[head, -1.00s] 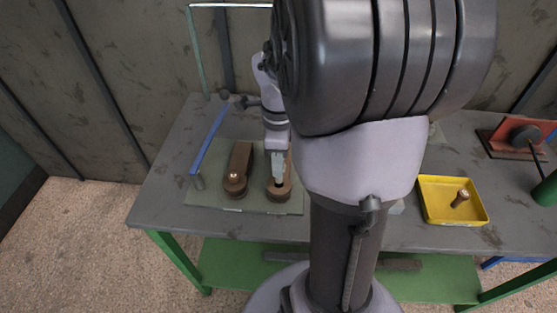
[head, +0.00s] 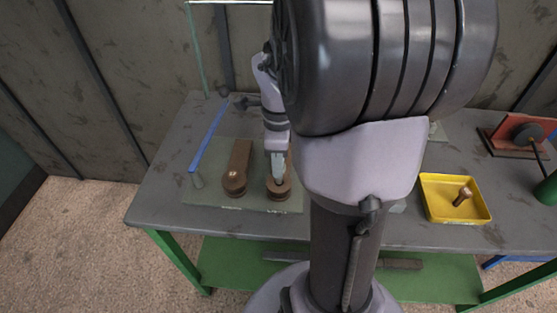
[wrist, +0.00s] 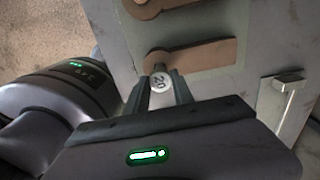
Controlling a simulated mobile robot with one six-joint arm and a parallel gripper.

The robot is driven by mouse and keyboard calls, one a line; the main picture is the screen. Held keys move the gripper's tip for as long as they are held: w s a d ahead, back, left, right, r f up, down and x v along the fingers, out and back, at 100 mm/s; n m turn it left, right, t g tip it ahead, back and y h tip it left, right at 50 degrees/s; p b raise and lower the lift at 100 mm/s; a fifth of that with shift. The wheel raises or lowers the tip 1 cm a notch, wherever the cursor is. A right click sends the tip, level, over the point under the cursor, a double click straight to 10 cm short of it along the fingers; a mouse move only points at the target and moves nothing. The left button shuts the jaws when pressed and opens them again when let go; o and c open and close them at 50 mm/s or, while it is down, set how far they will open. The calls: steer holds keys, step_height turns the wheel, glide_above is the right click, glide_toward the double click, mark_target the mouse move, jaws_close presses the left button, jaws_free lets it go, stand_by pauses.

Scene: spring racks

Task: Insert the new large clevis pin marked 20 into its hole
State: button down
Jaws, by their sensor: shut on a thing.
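The clevis pin marked 20 (wrist: 162,82) has a pale round head, which shows between my fingertips in the wrist view. My gripper (wrist: 160,88) is shut on it. In the head view my gripper (head: 278,173) points down over the rounded front end of the right brown link (head: 279,193). This link also shows in the wrist view (wrist: 205,55), just beyond the pin. The pin's shank and the hole are hidden, so I cannot tell how far the pin is in.
A second brown link (head: 239,160) with a shiny pin end lies to the left on the same pale plate (head: 210,195). A yellow tray (head: 440,213) at right holds a brownish pin (head: 463,196). A blue bar (head: 210,135) lies left. A red fixture (head: 510,135) stands far right.

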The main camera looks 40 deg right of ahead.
steer(key=shift+f+b, duration=1.85)
steer(key=shift+f, duration=0.25)
steer(key=c, duration=1)
jaws_free()
step_height(320, 180, up, 17)
steer(key=p, duration=0.8)
steer(key=shift+r, duration=0.2)
steer(key=s+a+r+n+t+y, duration=0.1)
steer(key=s+a+n+t, duration=0.2)
steer(key=a+n, duration=0.9)
steer(key=s+a+r+n+t+y, duration=0.1)
steer(key=s+a+n, duration=0.3)
steer(key=a+n, duration=0.7)
steer(key=shift+a+r+n+t, duration=0.2)
steer(key=shift+a+n+t, duration=0.3)
steer(key=shift+t, duration=0.4)
